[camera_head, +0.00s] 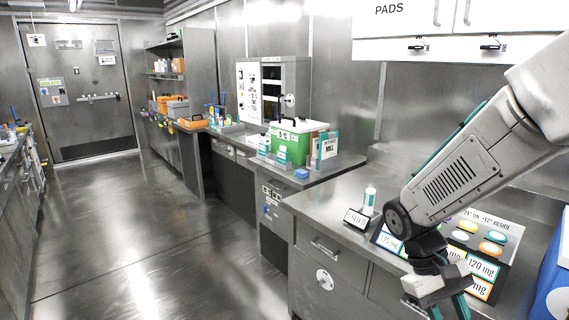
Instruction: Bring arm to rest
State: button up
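My arm reaches in from the right edge, bent, with its grey forearm over the right-hand counter (340,190). My gripper (446,306) points down at the bottom of the view, in front of the counter's edge and the dose display. Its teal fingers run down to the picture's lower edge, and their tips are cut off. I cannot tell whether it is open or shut, and no held thing shows.
A display board with coloured pads (488,237) and mg labels stands close behind my gripper, partly hidden. A white bottle (369,199) and a "USED" sign (356,219) stand left of my arm. A blue box (552,285) is at the right edge. The floor (140,235) is clear.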

jog(key=s+a+r+m+t+y, duration=0.1)
jog(key=s+a+r+t+y, duration=0.2)
jog(key=r, duration=0.9)
jog(key=s+a+t, duration=0.2)
jog(key=s+t, duration=0.2)
jog(key=s, duration=0.2)
jog(key=shift+r+t+y, duration=0.3)
jog(key=shift+r+y, duration=0.05)
jog(key=shift+y, duration=0.05)
